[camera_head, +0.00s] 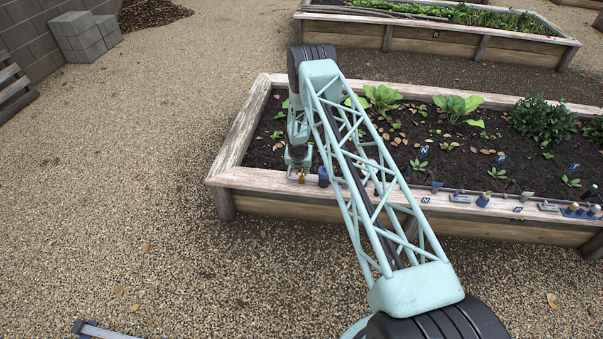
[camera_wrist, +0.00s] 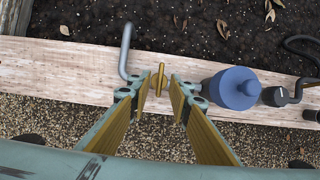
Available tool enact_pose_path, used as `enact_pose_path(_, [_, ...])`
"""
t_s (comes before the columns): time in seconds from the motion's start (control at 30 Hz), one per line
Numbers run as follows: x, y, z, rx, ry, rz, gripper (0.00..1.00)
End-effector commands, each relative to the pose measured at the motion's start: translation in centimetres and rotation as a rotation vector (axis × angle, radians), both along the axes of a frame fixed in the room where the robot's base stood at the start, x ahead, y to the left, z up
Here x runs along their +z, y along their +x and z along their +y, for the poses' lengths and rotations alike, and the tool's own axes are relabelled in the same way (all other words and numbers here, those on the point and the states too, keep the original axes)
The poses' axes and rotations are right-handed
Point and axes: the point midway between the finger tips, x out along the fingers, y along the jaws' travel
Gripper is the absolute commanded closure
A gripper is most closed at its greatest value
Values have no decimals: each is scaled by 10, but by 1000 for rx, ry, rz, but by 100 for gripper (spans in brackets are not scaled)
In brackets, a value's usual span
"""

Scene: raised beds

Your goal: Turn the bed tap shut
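The bed tap shows in the wrist view as a narrow brass handle (camera_wrist: 160,79) next to a bent grey pipe (camera_wrist: 125,50), over the wooden rim of the raised bed. The handle's long side points across the rim. My gripper (camera_wrist: 160,86) is open, with one yellow-padded finger on each side of the handle and a small gap visible on both sides. In the head view my gripper (camera_head: 298,164) is low over the bed's near left corner, just above a small brass part of the tap (camera_head: 301,178). My arm hides some of the bed.
A blue round-topped canister (camera_wrist: 234,90) stands close right of my right finger, with a dark hose fitting (camera_wrist: 276,96) beyond it. More fittings (camera_head: 484,199) line the near rim (camera_head: 270,181) to the right. Plants grow in the soil. Gravel (camera_head: 130,180) lies clear at left.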

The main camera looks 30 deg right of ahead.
Motion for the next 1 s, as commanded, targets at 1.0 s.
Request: enact_pose_path(1.0, [-19, 7, -4, 0, 0, 0, 100])
